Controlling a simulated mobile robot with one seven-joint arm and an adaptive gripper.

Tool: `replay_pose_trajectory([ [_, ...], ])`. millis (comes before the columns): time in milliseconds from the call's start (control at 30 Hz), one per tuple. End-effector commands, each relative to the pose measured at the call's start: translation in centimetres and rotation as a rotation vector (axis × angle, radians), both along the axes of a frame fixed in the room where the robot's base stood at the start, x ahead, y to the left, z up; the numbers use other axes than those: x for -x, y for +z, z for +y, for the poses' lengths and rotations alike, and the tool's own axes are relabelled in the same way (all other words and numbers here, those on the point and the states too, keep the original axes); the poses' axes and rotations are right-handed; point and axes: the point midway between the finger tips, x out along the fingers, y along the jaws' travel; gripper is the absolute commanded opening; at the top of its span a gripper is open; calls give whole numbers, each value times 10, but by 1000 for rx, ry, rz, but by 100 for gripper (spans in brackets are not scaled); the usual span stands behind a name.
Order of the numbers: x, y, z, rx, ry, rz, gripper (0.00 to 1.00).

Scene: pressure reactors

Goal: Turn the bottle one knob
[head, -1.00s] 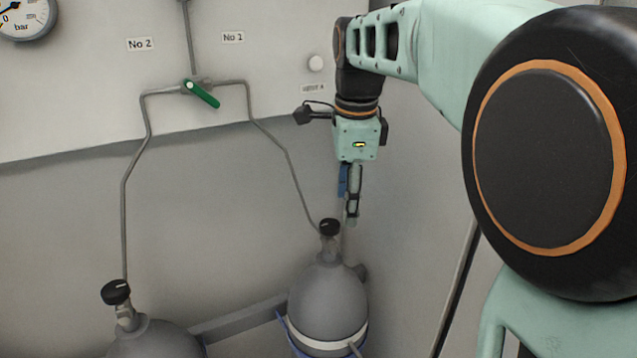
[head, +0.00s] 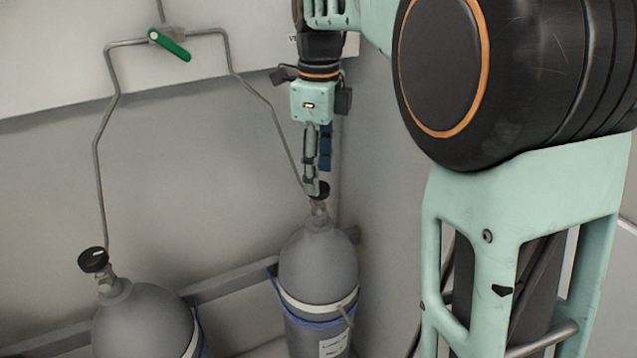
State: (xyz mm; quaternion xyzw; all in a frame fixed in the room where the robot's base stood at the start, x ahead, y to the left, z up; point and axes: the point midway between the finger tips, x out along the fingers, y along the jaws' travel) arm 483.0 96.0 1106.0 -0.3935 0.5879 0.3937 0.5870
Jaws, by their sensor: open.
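The bottle one knob is the black round cap (head: 322,190) on top of the right grey bottle (head: 318,262). In the earlier frame, the pipe from this bottle ran up to the "No 1" label. My gripper (head: 313,187) points down at this knob, with a pale green finger overlapping the knob's left part. The jaws are open. I cannot tell whether the fingers touch the knob, and part of the knob is hidden.
A second grey bottle (head: 145,328) with a black knob (head: 93,259) stands at the lower left. Metal pipes rise along the wall to a green valve lever (head: 170,45). A rail (head: 235,284) runs behind the bottles. The right wall is close to my gripper.

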Motion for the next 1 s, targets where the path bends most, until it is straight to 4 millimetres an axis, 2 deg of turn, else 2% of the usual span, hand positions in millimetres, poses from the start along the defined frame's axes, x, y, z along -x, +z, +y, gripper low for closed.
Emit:
replay_pose_trajectory([
  [33, 1, -9, 0, 0, 0, 2, 49],
  [200, 0, -23, 0, 0, 1, 1, 49],
  [533, 0, -27, 0, -1, 1, -1, 49],
  [900, 0, -26, 0, -1, 1, -1, 9],
  [1000, 0, -26, 0, -1, 2, -1, 7],
])
